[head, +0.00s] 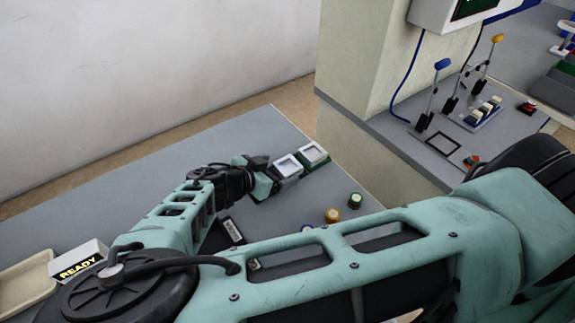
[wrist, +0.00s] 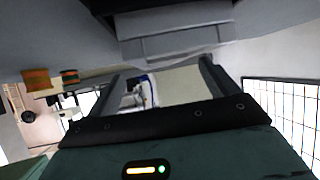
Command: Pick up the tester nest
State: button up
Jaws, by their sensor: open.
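Two pale square nests with raised rims stand side by side on the grey table in the head view, a nearer one (head: 287,167) and a farther one (head: 313,154). I cannot tell from a label which is the tester nest. My gripper (head: 266,182) is at the near left side of the nearer nest; whether it touches is hidden. In the wrist view, a grey block (wrist: 178,42) is just beyond the two fingers of my gripper (wrist: 162,76). The fingers are apart with nothing held between them.
A small dark labelled block (head: 232,231), a READY sign (head: 78,262) and a beige tray (head: 27,285) are on the table. A pillar (head: 365,90) stands behind right.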

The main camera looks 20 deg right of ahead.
aim_at(293, 164)
jog(key=x, duration=0.2)
jog(key=shift+w+d+r+p, duration=0.1)
jog(key=shift+w+d+p, duration=0.05)
jog(key=shift+d+p, duration=0.25)
jog(key=shift+w+d+f, duration=0.2)
jog(key=shift+d+f, duration=0.15)
jog(key=c, duration=1.2)
jog(key=shift+r, duration=0.1)
jog(key=shift+c, duration=0.2)
